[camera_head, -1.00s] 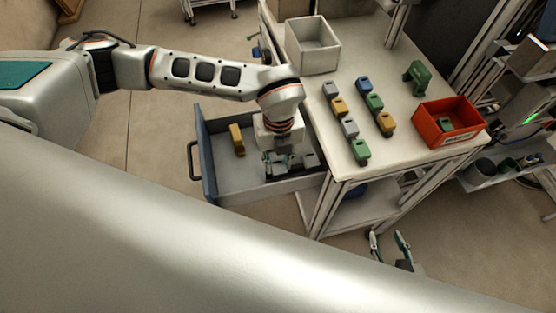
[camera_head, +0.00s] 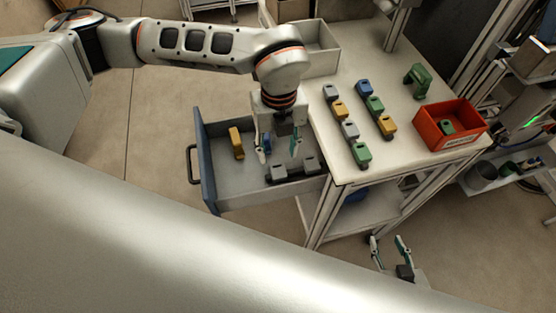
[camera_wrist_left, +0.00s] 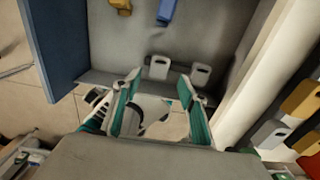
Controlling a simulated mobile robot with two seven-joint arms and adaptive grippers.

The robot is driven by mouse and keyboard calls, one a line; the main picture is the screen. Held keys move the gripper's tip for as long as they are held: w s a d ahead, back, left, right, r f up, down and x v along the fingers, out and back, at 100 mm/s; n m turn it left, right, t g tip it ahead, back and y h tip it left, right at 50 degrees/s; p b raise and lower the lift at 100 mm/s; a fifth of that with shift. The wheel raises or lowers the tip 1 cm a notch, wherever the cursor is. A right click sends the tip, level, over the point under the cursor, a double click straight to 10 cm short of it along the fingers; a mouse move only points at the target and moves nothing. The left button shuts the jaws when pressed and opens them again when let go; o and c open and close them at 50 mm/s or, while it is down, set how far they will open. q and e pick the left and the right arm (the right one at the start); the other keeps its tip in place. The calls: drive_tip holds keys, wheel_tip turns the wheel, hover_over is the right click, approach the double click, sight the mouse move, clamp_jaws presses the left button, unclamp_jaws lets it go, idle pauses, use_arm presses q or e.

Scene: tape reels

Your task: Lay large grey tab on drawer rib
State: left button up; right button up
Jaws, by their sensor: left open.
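Two grey tabs, one on the left (camera_head: 279,174) and one on the right (camera_head: 311,166), sit side by side at the near side of the open drawer (camera_head: 235,188). In the left wrist view they show as pale slotted pieces, left (camera_wrist_left: 159,67) and right (camera_wrist_left: 200,76). I cannot tell which is larger, and a separate rib is not clearly distinct. My left gripper (camera_head: 278,154) is open and empty, above the drawer and the tabs. Its spread fingers (camera_wrist_left: 157,90) also show in the left wrist view. My right gripper (camera_head: 388,242) is open and empty, low beside the table.
A yellow tab (camera_head: 236,142) and a blue tab (camera_head: 267,144) are farther back in the drawer. Two rows of coloured tabs, a green bracket (camera_head: 417,79), a red bin (camera_head: 474,115) and a grey box (camera_head: 322,62) stand on the table (camera_head: 400,153).

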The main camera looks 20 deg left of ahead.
use_arm(q)
wheel_tip(320, 180, up, 5)
drive_tip(key=shift+f, duration=0.1)
idle(0.7)
